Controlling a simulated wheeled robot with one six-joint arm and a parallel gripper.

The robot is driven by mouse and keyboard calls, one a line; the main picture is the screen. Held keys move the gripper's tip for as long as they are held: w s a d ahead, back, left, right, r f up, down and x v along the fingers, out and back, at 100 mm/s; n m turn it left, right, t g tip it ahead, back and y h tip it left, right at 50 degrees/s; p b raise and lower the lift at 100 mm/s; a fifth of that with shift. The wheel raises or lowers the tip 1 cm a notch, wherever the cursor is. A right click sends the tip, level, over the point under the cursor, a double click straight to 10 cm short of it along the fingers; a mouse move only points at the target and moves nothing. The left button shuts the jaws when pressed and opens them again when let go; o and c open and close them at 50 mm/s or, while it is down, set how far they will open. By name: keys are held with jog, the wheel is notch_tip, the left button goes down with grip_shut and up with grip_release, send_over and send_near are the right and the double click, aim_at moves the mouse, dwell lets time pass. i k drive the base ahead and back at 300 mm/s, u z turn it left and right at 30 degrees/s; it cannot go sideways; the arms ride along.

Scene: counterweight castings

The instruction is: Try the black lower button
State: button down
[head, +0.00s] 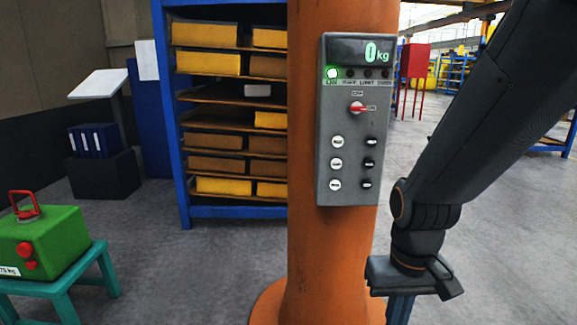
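A grey control box (348,120) is mounted on an orange column. Its display (366,52) reads 0 kg in green. Of the row of lamps, the leftmost lamp (332,72) is lit green and the others are dark. White buttons run down the left and black buttons down the right; the black lower button (366,184) is lowest on the right. My gripper (400,308) hangs below and right of the box, pointing down, apart from the button. Its fingertips are cut off by the bottom edge.
The orange column (332,255) stands in front of a blue shelf rack (185,130) with yellow bins. A green casting (45,245) with a red handle sits on a teal stand (65,285) at the lower left. Floor right of my arm is clear.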

aim_at(370, 142)
jog(key=k, duration=0.5)
jog(key=u, duration=1.1)
jog(key=i, duration=0.95)
jog(key=z, duration=1.7)
